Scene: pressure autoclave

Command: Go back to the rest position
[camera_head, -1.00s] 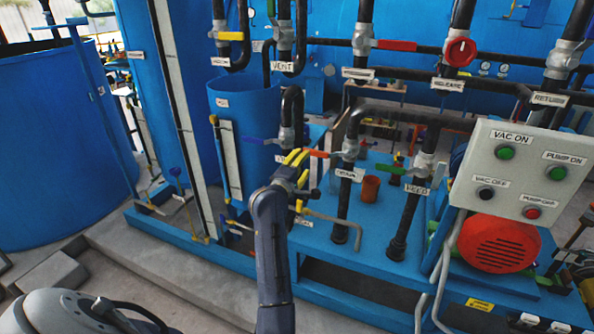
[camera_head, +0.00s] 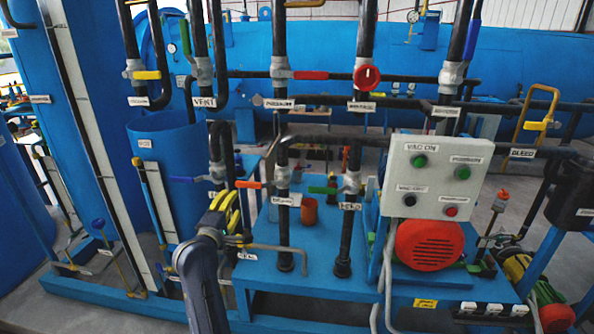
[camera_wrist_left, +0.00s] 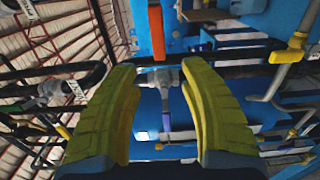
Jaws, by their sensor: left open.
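My left gripper (camera_head: 228,205) has yellow fingers and is at the end of my blue-grey arm. In the head view it appears just below and left of the red-handled valve (camera_head: 248,184) on the drain pipe. In the left wrist view its two fingers (camera_wrist_left: 157,75) are apart with a clear gap. A grey valve body (camera_wrist_left: 160,76) with an orange handle shows beyond the gap; I cannot tell how far off it is. Nothing is held. My right gripper is in neither view.
A control box (camera_head: 437,172) with several buttons stands to the right, above a red motor cover (camera_head: 430,245). Black pipes with labelled valves, including one with a red knob (camera_head: 367,77), run around the gripper. A blue tank (camera_head: 165,190) stands to the left.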

